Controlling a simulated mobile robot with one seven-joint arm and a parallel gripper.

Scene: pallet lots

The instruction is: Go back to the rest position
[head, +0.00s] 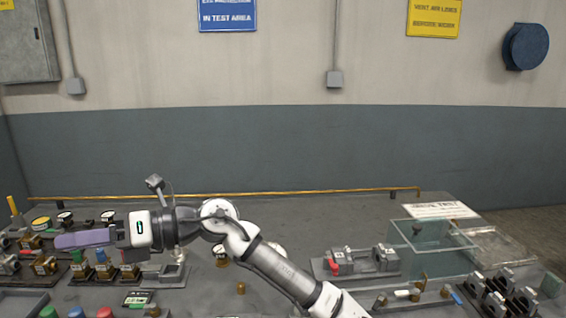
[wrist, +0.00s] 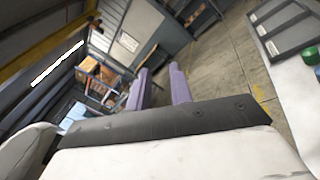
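My gripper (head: 62,240) is at the left in the head view, held level above the bench and pointing left. Its purple fingers overlap from that side. In the wrist view my gripper (wrist: 160,72) shows two purple fingers apart with an empty gap between them. The fingers hold nothing. The arm reaches from the lower middle of the head view up and out to the left. It hides part of the bench behind and under it.
The bench (head: 330,215) has several valve-like fittings at the left. A grey fixture (head: 362,262) stands right of the arm, and a clear box (head: 440,262) is further right. A yellow rail (head: 300,193) runs along the back edge. The bench's back middle is clear.

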